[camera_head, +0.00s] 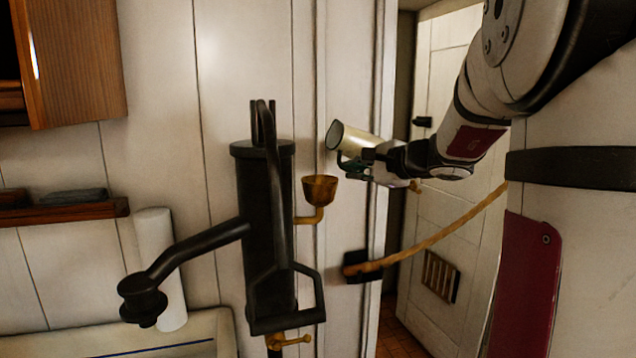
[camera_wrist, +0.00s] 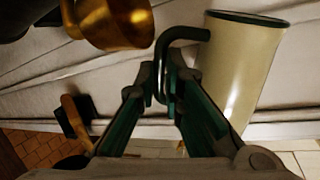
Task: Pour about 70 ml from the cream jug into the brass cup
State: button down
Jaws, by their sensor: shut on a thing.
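The cream jug (camera_head: 361,142) is held up in the air, tilted, with its dark-rimmed mouth facing left and slightly up in the head view. My gripper (camera_head: 352,167) is shut on the jug's dark handle. The wrist view shows the cream jug (camera_wrist: 240,65) at the right, with the fingers of my gripper (camera_wrist: 165,85) around the handle. The brass cup (camera_head: 320,188) is upright, on a brass arm beside a black pump, below and left of the jug's mouth. The brass cup (camera_wrist: 118,22) is also in the wrist view, at the top left. I see no stream. The contents of both are hidden.
The black pump (camera_head: 265,225) with its long handle stands left of the cup. A rope (camera_head: 440,237) hangs across the doorway at the right. A white roll (camera_head: 158,262) and a wooden shelf (camera_head: 70,213) are at the left.

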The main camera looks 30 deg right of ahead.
jog(key=shift+d+f, duration=0.1)
jog(key=shift+f, duration=0.2)
jog(key=shift+f+b, duration=0.1)
jog(key=shift+b, duration=0.2)
jog(key=shift+n, duration=0.4)
jog(key=shift+w+b, duration=0.1)
jog(key=shift+b, duration=0.6)
jog(key=shift+n, duration=0.3)
jog(key=shift+d+h, duration=0.1)
jog(key=shift+h, duration=0.3)
jog(key=shift+d+r+n+b, duration=0.3)
jog(key=shift+r+b, duration=0.05)
jog(key=shift+b, duration=0.25)
dwell(0.3)
